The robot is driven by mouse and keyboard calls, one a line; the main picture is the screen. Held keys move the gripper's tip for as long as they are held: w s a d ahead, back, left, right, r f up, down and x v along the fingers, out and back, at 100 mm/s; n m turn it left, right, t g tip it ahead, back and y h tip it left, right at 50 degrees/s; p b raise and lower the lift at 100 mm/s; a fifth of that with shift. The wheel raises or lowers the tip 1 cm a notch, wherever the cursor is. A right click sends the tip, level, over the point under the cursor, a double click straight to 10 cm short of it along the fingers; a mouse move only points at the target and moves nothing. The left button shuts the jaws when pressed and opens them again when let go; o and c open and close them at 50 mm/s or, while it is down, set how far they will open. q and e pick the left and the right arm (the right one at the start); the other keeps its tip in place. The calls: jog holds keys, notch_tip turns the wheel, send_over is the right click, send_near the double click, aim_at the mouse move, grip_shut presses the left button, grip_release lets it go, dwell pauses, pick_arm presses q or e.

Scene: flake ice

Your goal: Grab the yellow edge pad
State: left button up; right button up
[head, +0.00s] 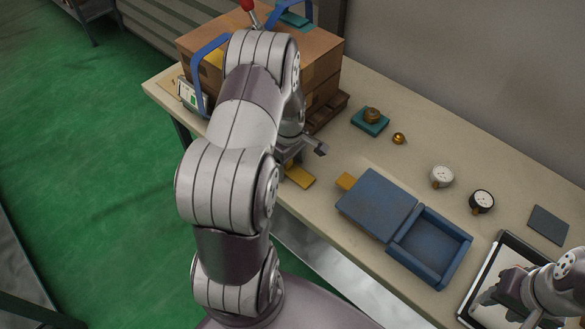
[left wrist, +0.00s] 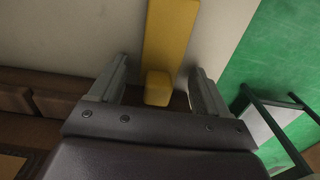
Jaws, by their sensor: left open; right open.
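A yellow edge pad (head: 299,175) lies on the table near its front edge, partly hidden behind my left arm in the head view. In the left wrist view the yellow pad (left wrist: 170,40) runs up from between the fingers, with a raised yellow block at its near end. My left gripper (head: 304,156) is open and empty, its fingers on either side of the pad's near end with gaps to both. My right gripper (head: 507,302) is at the lower right, over a framed white panel, far from the pad.
Strapped cardboard boxes (head: 315,62) stand at the back left on a dark pallet. A blue case (head: 376,204) lies open to the right, with another yellow piece (head: 346,181) beside it. Two gauges (head: 442,176) and brass parts (head: 398,138) stand behind.

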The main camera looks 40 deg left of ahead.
pick_arm(q)
jog(key=c, duration=1.1)
jog(key=shift+r, duration=0.1)
jog(key=shift+c, duration=0.2)
